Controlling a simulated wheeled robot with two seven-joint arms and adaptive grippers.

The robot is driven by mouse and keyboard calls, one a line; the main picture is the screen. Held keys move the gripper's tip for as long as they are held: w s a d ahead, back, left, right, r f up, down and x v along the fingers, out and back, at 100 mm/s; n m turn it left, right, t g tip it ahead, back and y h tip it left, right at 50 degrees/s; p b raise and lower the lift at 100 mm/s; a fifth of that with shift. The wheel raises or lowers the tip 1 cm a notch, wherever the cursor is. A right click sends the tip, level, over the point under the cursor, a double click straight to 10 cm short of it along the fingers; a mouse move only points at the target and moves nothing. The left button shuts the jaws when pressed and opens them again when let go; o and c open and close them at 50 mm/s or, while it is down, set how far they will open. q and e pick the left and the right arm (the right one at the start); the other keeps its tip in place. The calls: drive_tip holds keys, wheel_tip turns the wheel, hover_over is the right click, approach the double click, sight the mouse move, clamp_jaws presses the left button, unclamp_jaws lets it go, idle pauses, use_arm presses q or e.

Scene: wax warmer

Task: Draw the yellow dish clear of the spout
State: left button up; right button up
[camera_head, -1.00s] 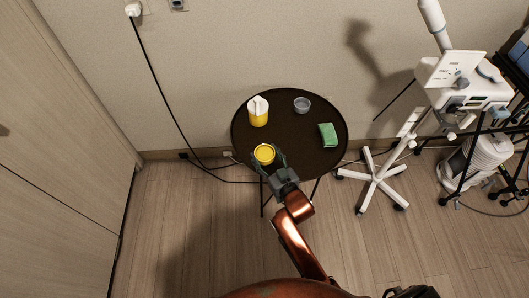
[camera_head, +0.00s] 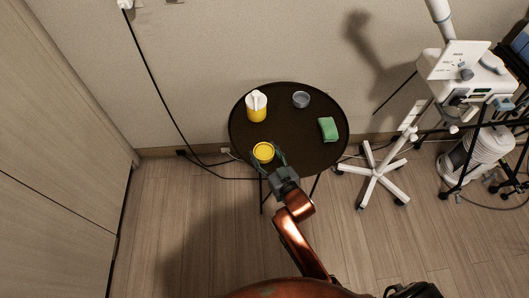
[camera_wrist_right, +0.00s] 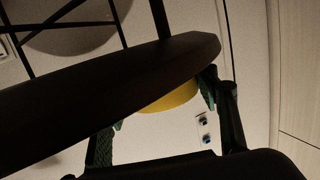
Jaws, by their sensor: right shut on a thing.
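The small round yellow dish (camera_head: 263,152) is at the near left rim of the round dark table. It also shows in the right wrist view (camera_wrist_right: 170,97), partly hidden by the table's edge. My right gripper (camera_head: 267,159) comes from the near side and is shut on the dish, with its fingers on either side of it. A yellow container with a white top (camera_head: 256,107) stands behind the dish, with clear table between them. I cannot make out its spout clearly. My left gripper is out of view.
The dark table (camera_head: 290,140) also holds a grey bowl (camera_head: 301,99) at the back and a green block (camera_head: 328,129) on the right. A white wheeled stand (camera_head: 385,175) is right of the table. A black cable (camera_head: 160,95) runs down the wall.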

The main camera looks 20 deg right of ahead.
drive_tip(key=shift+f, duration=0.55)
drive_tip(key=o, duration=1.4)
drive_tip(key=shift+o, duration=0.2)
drive_tip(key=shift+s, duration=0.1)
drive_tip(key=v, duration=1.1)
drive_tip(key=shift+s, duration=0.4)
